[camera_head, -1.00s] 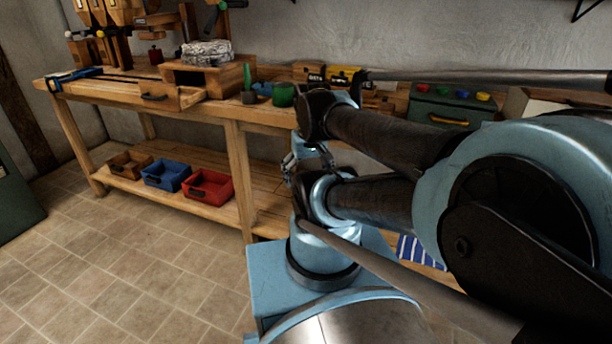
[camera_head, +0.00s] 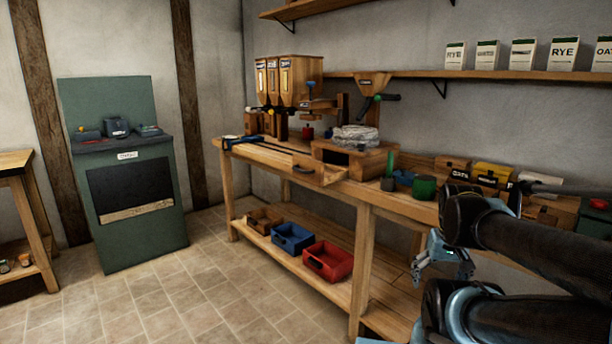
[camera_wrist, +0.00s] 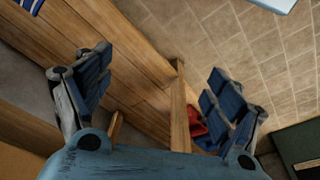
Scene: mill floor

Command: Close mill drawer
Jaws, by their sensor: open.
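The wooden mill (camera_head: 384,164) stands on the long workbench, with a round pale stone (camera_head: 356,138) on top. Its drawer (camera_head: 322,178) sticks out from the front of the housing, towards the left, with a dark handle (camera_head: 303,169) on its front. My gripper (camera_head: 440,258) is in front of the bench, right of the drawer and lower than it, well apart from it. In the wrist view my gripper (camera_wrist: 160,92) is open and empty, its blue-padded fingers wide apart. The drawer cannot be made out in the wrist view.
Brown, blue and red bins (camera_head: 328,262) sit on the bench's lower shelf. A blue clamp (camera_head: 240,142) lies left of the drawer; a green cup (camera_head: 424,187) stands right of the mill. A green cabinet (camera_head: 125,170) stands at left. The tiled floor before the bench is clear.

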